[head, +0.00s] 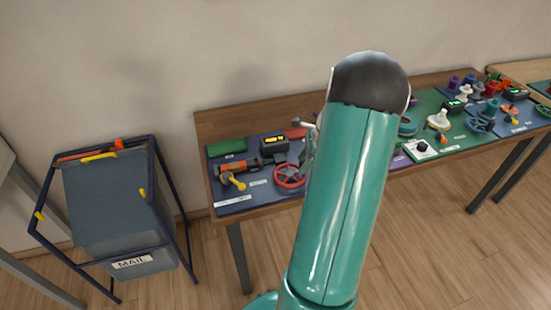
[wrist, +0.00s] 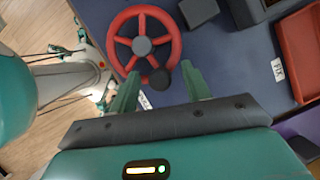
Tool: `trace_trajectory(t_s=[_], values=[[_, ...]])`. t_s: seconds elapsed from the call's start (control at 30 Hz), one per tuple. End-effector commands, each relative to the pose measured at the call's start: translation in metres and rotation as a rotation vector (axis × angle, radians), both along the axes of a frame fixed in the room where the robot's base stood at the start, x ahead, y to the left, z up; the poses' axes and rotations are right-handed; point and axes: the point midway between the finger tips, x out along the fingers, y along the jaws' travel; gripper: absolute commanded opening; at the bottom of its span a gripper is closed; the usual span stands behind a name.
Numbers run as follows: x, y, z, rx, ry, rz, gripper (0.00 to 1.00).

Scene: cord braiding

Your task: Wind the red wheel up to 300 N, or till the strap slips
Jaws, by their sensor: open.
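The red wheel (head: 290,176) sits on the dark blue mat at the left end of the bench. In the wrist view the red wheel (wrist: 121,40) has several spokes, a grey hub and a dark round knob (wrist: 159,79) at its rim. My gripper (wrist: 158,72) is open, with its two green fingers on either side of the knob in the picture. I cannot tell whether they touch it. In the head view my arm hides part of the bench and most of the gripper. A dark box with a lit yellow display (head: 274,143) stands behind the wheel; its reading is too small to tell. I cannot make out the strap.
A red tray (wrist: 302,50) lies right of the wheel in the wrist view. An orange and yellow tool (head: 232,178) and a green block (head: 226,146) lie left of it. A mail cart (head: 125,205) stands left of the bench.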

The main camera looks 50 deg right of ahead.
Motion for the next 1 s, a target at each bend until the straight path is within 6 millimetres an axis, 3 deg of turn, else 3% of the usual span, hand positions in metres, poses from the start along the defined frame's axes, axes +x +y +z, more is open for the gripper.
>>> trace_trajectory(t_s=[0.17, 0.7, 1.0], values=[[-0.004, -0.005, 0.015, -0.003, -0.001, 0.0, 0.48], [-0.036, -0.032, 0.115, -0.003, -0.001, -0.001, 0.48], [-0.04, -0.035, 0.128, -0.001, 0.0, 0.0, 0.48]])
